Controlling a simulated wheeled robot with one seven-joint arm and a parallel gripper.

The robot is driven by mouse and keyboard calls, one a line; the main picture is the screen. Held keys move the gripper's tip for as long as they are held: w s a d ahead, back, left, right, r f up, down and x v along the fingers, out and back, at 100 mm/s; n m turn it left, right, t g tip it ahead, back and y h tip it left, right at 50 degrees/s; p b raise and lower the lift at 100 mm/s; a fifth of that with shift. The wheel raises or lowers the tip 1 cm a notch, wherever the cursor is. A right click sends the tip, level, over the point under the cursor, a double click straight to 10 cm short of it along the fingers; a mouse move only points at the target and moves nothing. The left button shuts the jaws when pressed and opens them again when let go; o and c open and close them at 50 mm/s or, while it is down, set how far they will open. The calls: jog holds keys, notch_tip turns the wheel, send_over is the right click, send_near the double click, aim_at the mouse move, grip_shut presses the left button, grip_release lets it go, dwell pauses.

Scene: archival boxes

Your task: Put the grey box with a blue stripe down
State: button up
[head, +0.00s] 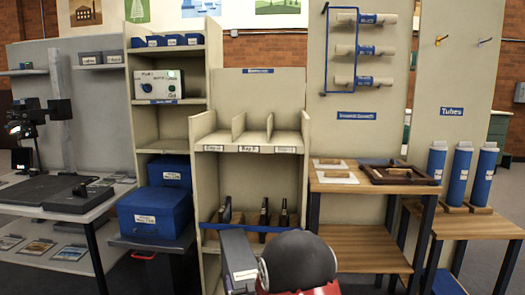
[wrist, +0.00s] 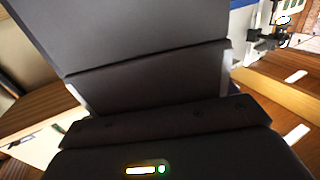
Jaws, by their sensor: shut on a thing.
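A grey box (head: 236,255) with a white label stands upright in front of the middle shelf unit in the head view, just left of my rounded dark arm joint. In the wrist view the dark grey face of the box (wrist: 150,40) fills the upper middle. My gripper (wrist: 165,122) is shut on it. The fingertips are mostly hidden by the box and cannot be made out in the head view. I cannot make out a blue stripe on the visible faces. The middle shelf unit (head: 249,150) has a labelled top shelf with upright dividers, and its bays look empty.
Dark upright items (head: 264,215) stand on the lower shelf behind a blue strip. A large blue box (head: 155,212) sits at left. A wooden table (head: 375,184) with a dark frame (head: 404,174) stands at right, beside blue tubes (head: 458,175). Grey boxes (head: 102,57) sit on a left wall shelf.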

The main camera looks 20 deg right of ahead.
jog(key=shift+r, duration=0.1)
jog(key=s+f, duration=0.3)
jog(key=f, duration=0.3)
jog(key=s+f, duration=0.3)
jog(key=f, duration=0.4)
jog(key=shift+s+f, duration=0.25)
jog(key=shift+s, duration=0.05)
jog(key=shift+w, duration=0.1)
